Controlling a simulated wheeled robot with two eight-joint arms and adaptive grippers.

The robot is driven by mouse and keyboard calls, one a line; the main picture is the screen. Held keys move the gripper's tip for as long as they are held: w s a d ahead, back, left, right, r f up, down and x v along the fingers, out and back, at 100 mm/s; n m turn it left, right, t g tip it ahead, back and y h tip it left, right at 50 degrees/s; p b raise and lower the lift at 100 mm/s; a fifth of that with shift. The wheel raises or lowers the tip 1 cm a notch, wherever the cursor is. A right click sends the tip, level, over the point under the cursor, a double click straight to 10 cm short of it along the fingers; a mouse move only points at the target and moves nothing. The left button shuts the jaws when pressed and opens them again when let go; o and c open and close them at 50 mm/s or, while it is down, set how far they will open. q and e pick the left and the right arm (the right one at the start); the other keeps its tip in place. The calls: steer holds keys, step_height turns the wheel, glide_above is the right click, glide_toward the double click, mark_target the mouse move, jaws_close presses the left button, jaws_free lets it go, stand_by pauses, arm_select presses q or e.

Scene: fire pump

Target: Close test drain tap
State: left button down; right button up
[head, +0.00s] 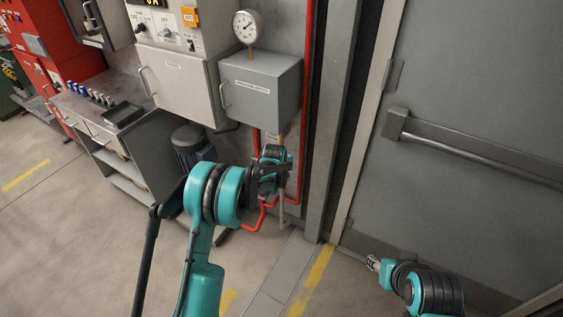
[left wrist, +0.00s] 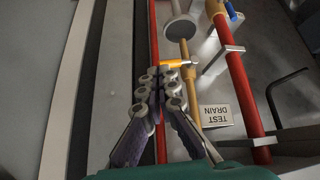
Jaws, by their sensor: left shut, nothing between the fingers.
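In the left wrist view, the test drain tap shows as a short yellow-orange lever (left wrist: 175,63) beside a brass pipe (left wrist: 184,50). The lever lies roughly crosswise to the pipe. My left gripper (left wrist: 158,72) is shut and empty, its fingertips close by the lever; I cannot tell whether they touch. In the head view, my left wrist blocks the tap and most of that gripper. My right gripper (head: 373,263) is low at the right, away from the pipes, too small to read its jaws.
Red pipes (head: 308,90) run down the wall, and another red pipe (left wrist: 236,75) shows in the wrist view. A grey box (head: 262,85) and a pressure gauge (head: 247,26) are above the left wrist. A grey door with a push bar (head: 470,155) fills the right.

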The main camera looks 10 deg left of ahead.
arm_select(q)
steer(key=s+d, duration=0.1)
steer(key=s+d+r, duration=0.1)
steer(key=s, duration=0.1)
steer(key=shift+s+r+p, duration=0.15)
steer(key=shift+p, duration=0.2)
